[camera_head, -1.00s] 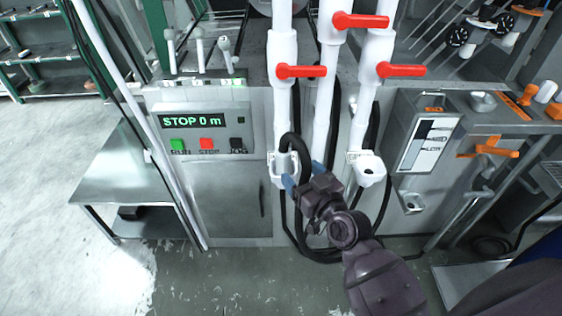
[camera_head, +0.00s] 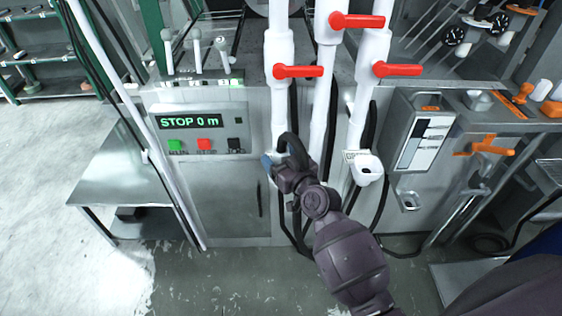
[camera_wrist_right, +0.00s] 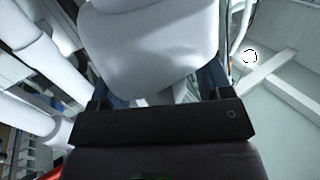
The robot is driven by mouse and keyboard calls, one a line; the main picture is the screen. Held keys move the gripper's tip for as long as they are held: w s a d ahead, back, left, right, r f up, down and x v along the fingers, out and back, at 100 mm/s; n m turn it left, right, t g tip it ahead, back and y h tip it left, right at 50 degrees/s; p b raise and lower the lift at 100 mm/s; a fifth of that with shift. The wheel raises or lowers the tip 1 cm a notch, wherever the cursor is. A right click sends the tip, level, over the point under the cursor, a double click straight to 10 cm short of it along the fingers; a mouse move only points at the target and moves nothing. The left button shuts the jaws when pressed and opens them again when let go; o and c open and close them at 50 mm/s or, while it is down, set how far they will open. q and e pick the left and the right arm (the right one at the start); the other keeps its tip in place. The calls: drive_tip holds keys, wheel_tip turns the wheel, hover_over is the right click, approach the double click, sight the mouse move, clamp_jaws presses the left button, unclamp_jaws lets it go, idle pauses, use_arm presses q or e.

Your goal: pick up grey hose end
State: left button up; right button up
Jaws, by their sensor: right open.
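A dark grey hose (camera_head: 292,141) arches at the foot of the left white pipe, at a small white holder largely hidden behind my gripper. Its end is hidden, so I cannot tell how it sits. My right gripper (camera_head: 275,166) is open at this holder, just below the hose arch. In the right wrist view, a large pale rounded part (camera_wrist_right: 150,50) fills the space in front of and between the blue fingers (camera_wrist_right: 163,90). I cannot tell there whether the fingers touch it. My left gripper is not in view.
White pipes with red valve handles (camera_head: 300,71) rise close above the gripper. A second white holder (camera_head: 367,169) is on the right. A control panel (camera_head: 203,132) reads STOP 0 m. A metal table (camera_head: 125,180) stands left. More dark hose hangs below the pipes.

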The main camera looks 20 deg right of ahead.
drive_tip(key=c, duration=1.2)
